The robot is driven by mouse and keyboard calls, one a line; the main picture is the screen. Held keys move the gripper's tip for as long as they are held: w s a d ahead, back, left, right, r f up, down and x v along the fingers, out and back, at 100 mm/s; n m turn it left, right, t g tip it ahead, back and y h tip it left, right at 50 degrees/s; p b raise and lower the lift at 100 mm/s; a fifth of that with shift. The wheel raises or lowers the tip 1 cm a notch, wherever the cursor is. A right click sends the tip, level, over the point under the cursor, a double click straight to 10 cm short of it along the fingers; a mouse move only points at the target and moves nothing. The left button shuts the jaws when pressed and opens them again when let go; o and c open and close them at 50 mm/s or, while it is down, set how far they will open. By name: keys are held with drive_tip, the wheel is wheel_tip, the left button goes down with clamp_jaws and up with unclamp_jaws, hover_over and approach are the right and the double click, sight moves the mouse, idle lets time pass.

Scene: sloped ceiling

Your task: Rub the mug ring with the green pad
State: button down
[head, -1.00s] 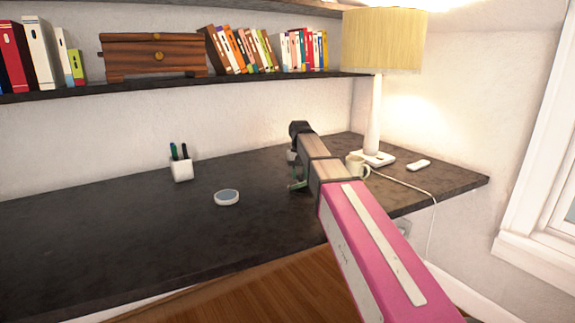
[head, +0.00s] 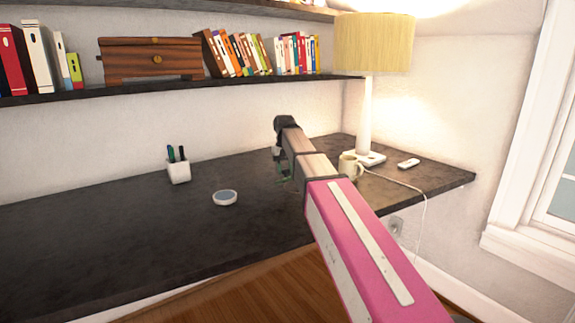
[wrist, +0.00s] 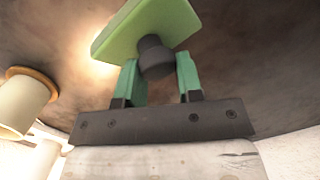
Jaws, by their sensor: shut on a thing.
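My gripper (wrist: 157,62) has green fingers shut on the dark knob of the green pad (wrist: 135,27) in the wrist view. The pad is held out beyond the fingertips. In the head view my gripper (head: 282,170) is over the middle of the dark desk, left of the cream mug (head: 350,167), and mostly hidden behind my arm. The mug also shows at the left of the wrist view (wrist: 22,104). An orange-brown rim (wrist: 38,75) shows around its end against the desk; I cannot tell whether this is the mug ring. No other ring mark is discernible.
A lamp (head: 367,115) stands behind the mug, with a small white object (head: 408,163) to its right and a cord over the desk edge. A round white dish (head: 225,198) and a pen cup (head: 179,172) are on the left. The front left desk is clear.

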drive_tip(key=shift+r, duration=1.7)
drive_tip(key=shift+s, duration=0.1)
